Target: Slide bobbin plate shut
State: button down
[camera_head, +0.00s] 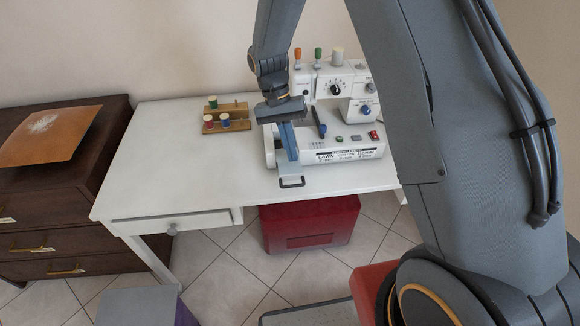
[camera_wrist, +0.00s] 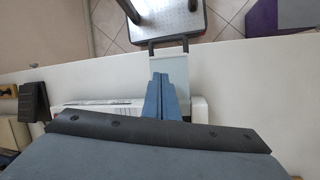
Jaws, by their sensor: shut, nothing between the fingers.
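The white sewing machine (camera_head: 345,148) stands on the white desk. Its bobbin plate (camera_head: 291,171) is a grey strip sticking out past the machine's front toward the desk's front edge, so it is slid out. A dark loop handle (camera_head: 292,183) is on its outer end. In the wrist view the plate (camera_wrist: 169,64) and handle (camera_wrist: 168,42) lie just beyond my fingertips. My gripper (camera_head: 291,157) is shut and empty, its blue fingers pointing down over the plate. In the wrist view my gripper (camera_wrist: 160,77) hides the plate's inner part. I cannot tell whether the fingertips touch the plate.
A wooden thread rack (camera_head: 226,126) with several spools is left of the machine. The desk (camera_head: 160,150) has free room on the left. A red bin (camera_head: 310,222) is under the desk. A dark dresser (camera_head: 60,215) stands at the left.

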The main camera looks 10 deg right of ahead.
jog(key=shift+d+r+p, duration=0.25)
jog(key=shift+r+p, duration=0.5)
jog(key=shift+r, duration=0.55)
jog(key=shift+d+r+p, duration=0.2)
jog(key=shift+r+p, duration=0.5)
jog(key=shift+r, duration=0.55)
jog(key=s+d+r+n+t+y+b, duration=0.1)
jog(key=s+d+r+t, duration=0.1)
jog(key=s, duration=0.5)
jog(key=s+d+r+n+t+y+b, duration=0.1)
jog(key=s+d+r+n+t, duration=0.1)
jog(key=s+d+r, duration=0.3)
jog(key=s, duration=0.3)
jog(key=shift+d+r+t, duration=0.25)
jog(key=shift+t, duration=0.15)
jog(key=c, duration=2.4)
grip_release()
jog(key=shift+s+n, duration=0.3)
jog(key=shift+c, duration=0.2)
jog(key=shift+o, duration=1.3)
jog(key=shift+s+d, duration=0.1)
jog(key=shift+s, duration=0.05)
